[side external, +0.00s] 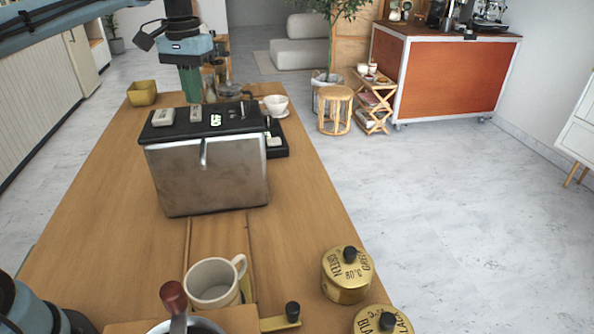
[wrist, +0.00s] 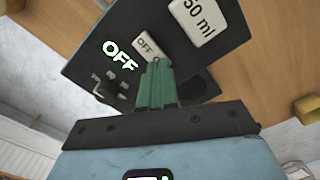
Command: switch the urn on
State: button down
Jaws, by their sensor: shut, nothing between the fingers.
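The urn (side external: 205,175) is a steel box with a black top panel, standing on the wooden counter. In the wrist view its panel (wrist: 85,70) carries lit letters reading OFF (wrist: 121,55). Beside them is a pale switch (wrist: 146,45) marked OFF; it also shows in the side view (side external: 196,114). A larger pale block marked 50 ml (wrist: 194,18) is beyond it. My gripper (wrist: 157,65) has green fingers, shut and empty, pointing at the switch. In the side view my gripper (side external: 193,98) is at the panel's far edge. I cannot tell whether the fingertips touch the switch.
A white cup (side external: 275,104) and a glass jug (side external: 230,91) stand behind the urn, a brass bowl (side external: 142,93) at back left. A cream mug (side external: 214,283) and brass canisters (side external: 346,276) are in front. Counter left of the urn is clear.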

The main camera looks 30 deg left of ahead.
aim_at(196, 110)
jog(key=shift+f, duration=0.6)
dwell(0.3)
jog(key=shift+r, duration=3.5)
jog(key=shift+s+d+t, duration=0.3)
jog(key=shift+s+d, duration=0.05)
jog(key=shift+d, duration=0.1)
jog(key=s+d+f+m+t, duration=0.1)
jog(key=s+d+f+t, duration=0.2)
jog(key=s+f, duration=0.4)
jog(key=s+d+f+m+t, duration=0.2)
jog(key=s+d+f, duration=0.3)
jog(key=s+f, duration=0.3)
jog(key=shift+d+f+t, duration=0.4)
jog(key=shift+t, duration=0.4)
